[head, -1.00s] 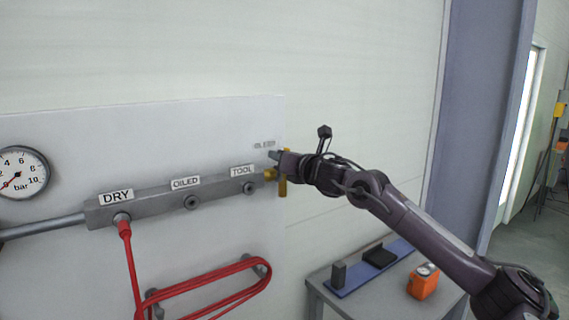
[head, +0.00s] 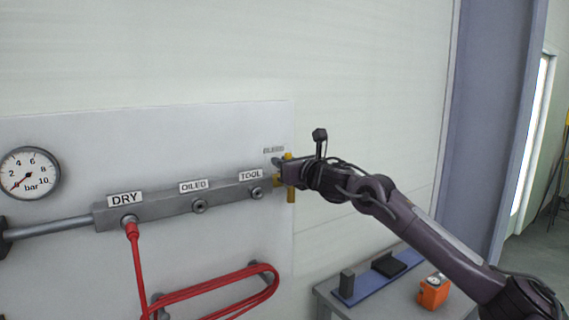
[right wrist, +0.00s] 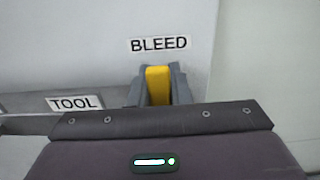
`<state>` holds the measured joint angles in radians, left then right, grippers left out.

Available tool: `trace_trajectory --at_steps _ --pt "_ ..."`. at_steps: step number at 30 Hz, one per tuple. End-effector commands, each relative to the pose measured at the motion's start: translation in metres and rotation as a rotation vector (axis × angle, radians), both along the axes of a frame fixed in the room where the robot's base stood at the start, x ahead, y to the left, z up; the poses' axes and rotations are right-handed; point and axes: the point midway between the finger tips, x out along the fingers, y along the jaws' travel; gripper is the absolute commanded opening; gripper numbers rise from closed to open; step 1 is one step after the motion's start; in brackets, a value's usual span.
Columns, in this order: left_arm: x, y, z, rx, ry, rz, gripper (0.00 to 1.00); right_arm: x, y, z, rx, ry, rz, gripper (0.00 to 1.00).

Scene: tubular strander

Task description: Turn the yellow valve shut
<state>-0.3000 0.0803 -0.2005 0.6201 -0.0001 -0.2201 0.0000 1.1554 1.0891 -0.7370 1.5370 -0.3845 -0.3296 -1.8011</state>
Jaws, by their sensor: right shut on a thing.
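The yellow valve (head: 291,195) is at the right end of the grey manifold, below the BLEED label. My right gripper (head: 279,165) is at the valve, coming from the right. In the right wrist view, the two grey fingers of the right gripper (right wrist: 158,88) are shut on the yellow handle (right wrist: 158,85), one on each side. The gripper body hides the lower part of the valve in that view. My left gripper is not in view.
The manifold (head: 165,207) has outlets labelled DRY, OILED and TOOL. A red hose (head: 136,265) hangs from DRY and a red coil (head: 210,301) is below. A pressure gauge (head: 30,173) points near zero. A bench (head: 330,293) with an orange device (head: 433,291) stands below my right arm.

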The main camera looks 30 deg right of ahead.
Motion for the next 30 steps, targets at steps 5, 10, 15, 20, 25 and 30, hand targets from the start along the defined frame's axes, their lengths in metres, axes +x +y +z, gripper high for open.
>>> trace_trajectory --at_steps 5,10,15,20,25,30 --pt "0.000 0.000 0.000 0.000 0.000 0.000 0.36 0.000 0.000 0.000 -0.002 0.000 0.000 0.26" --pt "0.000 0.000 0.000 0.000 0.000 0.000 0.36 0.000 0.000 0.000 -0.001 0.000 0.000 0.39" --pt "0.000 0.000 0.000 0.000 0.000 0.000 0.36 0.000 0.000 0.000 0.000 0.000 0.000 0.39" --pt "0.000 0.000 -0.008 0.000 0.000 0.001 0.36 -0.011 -0.002 -0.002 -0.001 -0.001 0.000 0.39" --pt "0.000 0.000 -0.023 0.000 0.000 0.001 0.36 -0.040 -0.005 -0.005 -0.005 0.000 -0.003 0.39" --pt "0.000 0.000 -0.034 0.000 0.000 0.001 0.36 -0.066 -0.006 -0.003 -0.004 -0.001 -0.001 0.39"
